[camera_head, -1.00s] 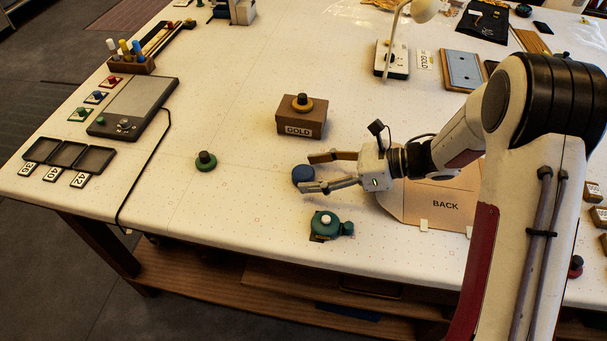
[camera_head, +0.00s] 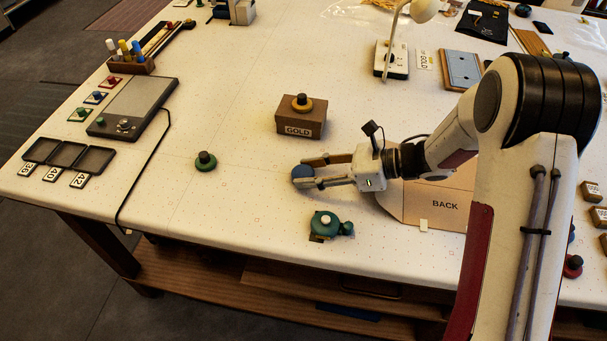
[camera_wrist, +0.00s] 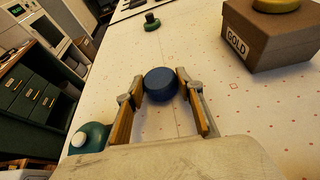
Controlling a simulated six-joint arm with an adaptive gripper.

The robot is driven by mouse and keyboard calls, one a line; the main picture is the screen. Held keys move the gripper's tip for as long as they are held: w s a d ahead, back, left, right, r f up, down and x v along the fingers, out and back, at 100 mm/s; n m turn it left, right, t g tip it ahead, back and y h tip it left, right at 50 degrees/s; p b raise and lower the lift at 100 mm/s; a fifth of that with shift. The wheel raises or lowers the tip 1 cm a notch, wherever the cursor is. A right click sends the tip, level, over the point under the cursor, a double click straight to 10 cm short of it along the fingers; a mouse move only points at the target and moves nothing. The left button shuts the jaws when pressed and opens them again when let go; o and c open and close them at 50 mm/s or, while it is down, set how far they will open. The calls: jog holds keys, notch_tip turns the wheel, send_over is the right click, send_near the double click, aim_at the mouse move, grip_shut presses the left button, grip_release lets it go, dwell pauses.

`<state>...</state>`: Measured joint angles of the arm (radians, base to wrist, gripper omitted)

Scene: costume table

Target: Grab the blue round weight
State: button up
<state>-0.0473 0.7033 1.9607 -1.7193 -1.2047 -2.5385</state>
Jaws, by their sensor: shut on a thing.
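The blue round weight (camera_head: 303,173) is at the middle of the white table, between the fingertips of my gripper (camera_head: 308,173). In the wrist view the blue weight (camera_wrist: 160,84) sits between the two wood-padded fingers of my gripper (camera_wrist: 161,88), which are shut on its sides. I cannot tell whether it is lifted clear of the table. Its underside is hidden.
A brown GOLD box (camera_head: 301,119) with a yellow weight (camera_head: 302,103) on top stands behind. A green weight (camera_head: 205,161) stands to the left. A teal round device (camera_head: 326,223) lies just in front. The table between them is clear.

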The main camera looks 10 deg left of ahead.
aim_at(311, 172)
jog(key=shift+r, duration=0.1)
jog(key=shift+r, duration=4.95)
